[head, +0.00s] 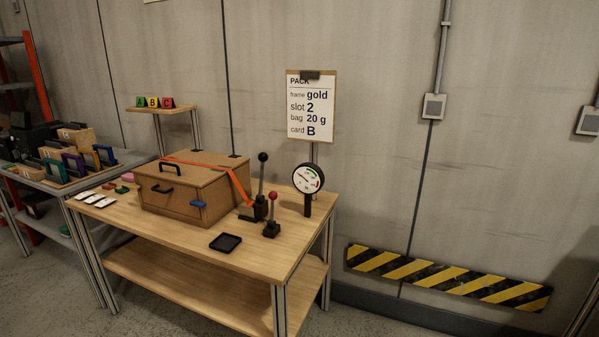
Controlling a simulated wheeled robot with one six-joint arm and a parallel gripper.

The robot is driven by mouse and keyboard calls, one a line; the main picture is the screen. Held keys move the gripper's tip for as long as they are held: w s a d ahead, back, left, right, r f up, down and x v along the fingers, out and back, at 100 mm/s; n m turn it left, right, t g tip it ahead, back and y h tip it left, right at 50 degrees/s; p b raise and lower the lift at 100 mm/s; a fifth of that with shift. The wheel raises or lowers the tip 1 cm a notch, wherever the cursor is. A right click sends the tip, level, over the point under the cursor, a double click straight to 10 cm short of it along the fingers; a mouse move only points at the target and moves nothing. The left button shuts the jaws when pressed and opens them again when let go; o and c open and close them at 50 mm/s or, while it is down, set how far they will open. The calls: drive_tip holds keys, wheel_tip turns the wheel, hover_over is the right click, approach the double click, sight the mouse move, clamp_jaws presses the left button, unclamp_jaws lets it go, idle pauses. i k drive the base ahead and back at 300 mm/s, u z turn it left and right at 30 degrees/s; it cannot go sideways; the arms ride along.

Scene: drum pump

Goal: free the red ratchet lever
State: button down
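A lever with a red ball knob (273,196) stands upright on a small black base at the right part of the wooden table (180,240). Just behind it and to its left is a taller lever with a black ball knob (263,157) on a black base. An orange strap (238,186) runs over the wooden box (172,192) and down its right side toward the taller lever's base. I cannot tell how the strap's end is fastened. The box lid is closed. My gripper is not in view.
A round gauge (307,178) stands right of the levers. A black tray (225,242) lies in front of the box. White cards (95,199) lie at the table's left. A sign (311,105) stands behind. The table's front right corner is clear.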

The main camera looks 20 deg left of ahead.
sight(272, 196)
drive_tip(key=i, duration=2.05)
drive_tip(key=u, duration=2.4)
drive_tip(key=i, duration=0.5)
drive_tip(key=z, duration=0.05)
